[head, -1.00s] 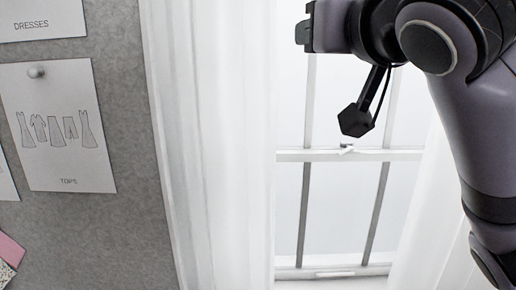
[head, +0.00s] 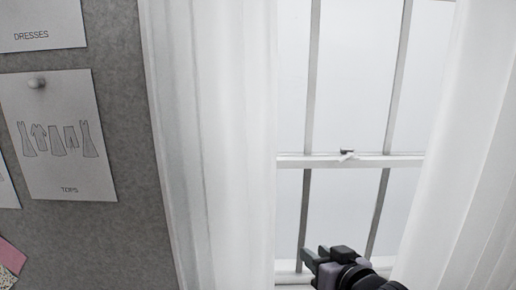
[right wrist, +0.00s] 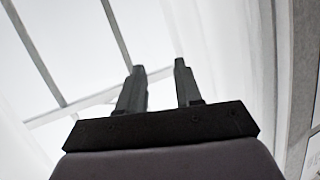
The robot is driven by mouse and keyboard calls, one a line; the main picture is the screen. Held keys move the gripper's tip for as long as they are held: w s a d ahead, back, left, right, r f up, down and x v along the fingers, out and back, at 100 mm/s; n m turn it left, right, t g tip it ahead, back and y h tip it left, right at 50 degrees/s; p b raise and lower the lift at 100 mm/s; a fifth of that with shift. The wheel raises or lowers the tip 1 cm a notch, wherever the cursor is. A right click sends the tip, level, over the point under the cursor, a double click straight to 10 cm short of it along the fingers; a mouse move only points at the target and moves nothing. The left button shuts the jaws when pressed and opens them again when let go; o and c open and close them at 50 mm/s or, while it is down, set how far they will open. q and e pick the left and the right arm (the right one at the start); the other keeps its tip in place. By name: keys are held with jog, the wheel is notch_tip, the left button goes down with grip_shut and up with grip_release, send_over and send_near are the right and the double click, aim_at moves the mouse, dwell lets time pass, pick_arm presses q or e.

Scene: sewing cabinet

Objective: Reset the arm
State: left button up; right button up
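My right gripper (head: 318,258) is low in the head view, in front of the lower part of the window, with its arm running off the bottom edge. In the right wrist view its two dark fingers (right wrist: 158,88) stand apart with nothing between them. It points up towards the window and curtain there. My left gripper is not in view.
A white-framed window (head: 345,160) stands behind the gripper, with white curtains on its left (head: 215,130) and right (head: 465,150). A grey pinboard (head: 105,235) with pinned paper sheets (head: 60,130) fills the left side. The tabletop is out of view.

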jog(key=s+d+f+g+h, duration=0.1)
jog(key=s+d+f, duration=0.3)
jog(key=s+f, duration=0.8)
jog(key=s+d+f+g+h+p, duration=0.1)
jog(key=s+d+f, duration=0.3)
jog(key=s+f, duration=0.8)
jog(key=shift+s+f+g, duration=0.2)
jog(key=shift+g, duration=0.2)
